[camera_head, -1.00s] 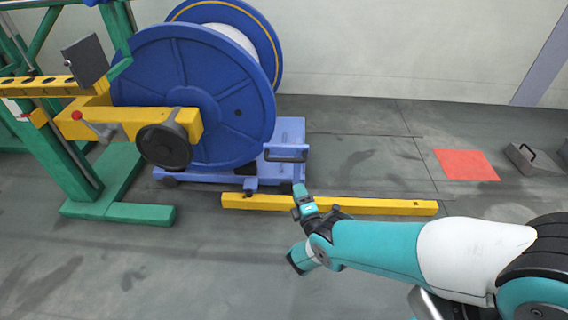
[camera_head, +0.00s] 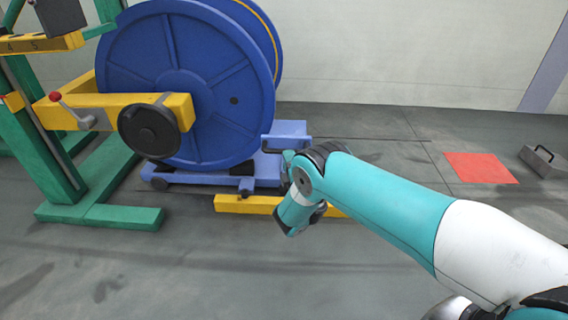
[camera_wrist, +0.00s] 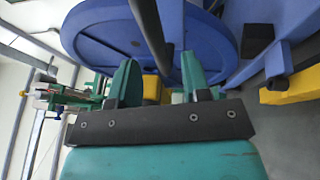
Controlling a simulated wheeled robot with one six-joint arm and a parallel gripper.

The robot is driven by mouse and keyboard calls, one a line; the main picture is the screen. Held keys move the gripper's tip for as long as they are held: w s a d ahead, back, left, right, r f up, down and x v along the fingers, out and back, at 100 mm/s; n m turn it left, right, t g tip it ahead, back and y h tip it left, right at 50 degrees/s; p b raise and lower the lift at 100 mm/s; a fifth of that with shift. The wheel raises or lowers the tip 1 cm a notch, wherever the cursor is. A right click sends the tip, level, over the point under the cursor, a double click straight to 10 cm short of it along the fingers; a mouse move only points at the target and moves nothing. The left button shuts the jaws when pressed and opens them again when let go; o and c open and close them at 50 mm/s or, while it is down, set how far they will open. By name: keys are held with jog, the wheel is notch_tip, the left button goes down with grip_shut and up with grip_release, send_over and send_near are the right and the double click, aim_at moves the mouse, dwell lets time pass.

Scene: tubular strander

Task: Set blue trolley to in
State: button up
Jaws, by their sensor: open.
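The blue trolley (camera_head: 220,179) stands low on the floor under a large blue reel (camera_head: 190,85), inside the yellow-and-green stand. Its upright handle (camera_head: 287,140) is at its right end. My gripper is at that handle, with its fingertips hidden behind my wrist in the head view. In the wrist view my gripper (camera_wrist: 158,78) is open, its two teal fingers apart. A dark bar (camera_wrist: 149,35), seemingly the handle, passes between the fingers. I cannot tell whether they touch it. The trolley also shows at the right of the wrist view (camera_wrist: 283,60).
A yellow floor rail (camera_head: 245,205) lies in front of the trolley. The green stand (camera_head: 105,215) with its yellow arm (camera_head: 65,112) is at left. A red floor patch (camera_head: 480,168) and a grey block with a handle (camera_head: 545,162) are at right. The front floor is clear.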

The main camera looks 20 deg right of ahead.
jog(key=shift+b+x, duration=1.7)
jog(key=shift+x, duration=0.55)
grip_shut()
